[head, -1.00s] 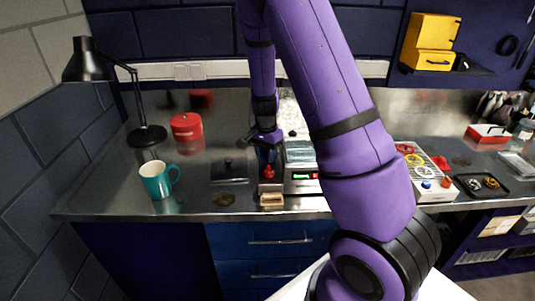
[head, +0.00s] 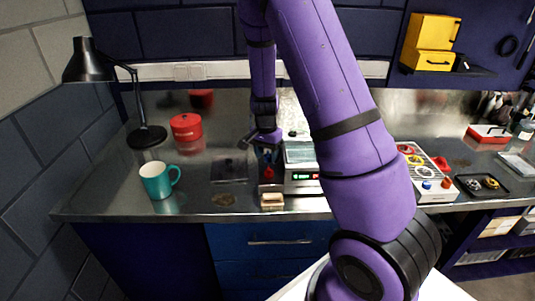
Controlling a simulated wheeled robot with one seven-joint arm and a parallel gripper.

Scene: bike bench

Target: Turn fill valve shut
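A small red knob (head: 269,173) sits at the front left of a silver machine (head: 302,154) with a lit green and red display; I take it for the fill valve, but no label is legible. My gripper (head: 262,145) hangs from the purple arm above and slightly behind the knob. Its dark fingers look spread, with nothing held between them. Whether a fingertip touches the machine's left part is too small to tell. My upper arm hides the machine's right side.
A teal mug (head: 158,181), red canister (head: 186,126) and black lamp (head: 147,136) stand at left. A dark flat-lidded item (head: 229,171) lies left of the knob. A wooden block (head: 272,201) is at the front edge. A knobbed panel (head: 424,172) and black tray (head: 482,186) are at right.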

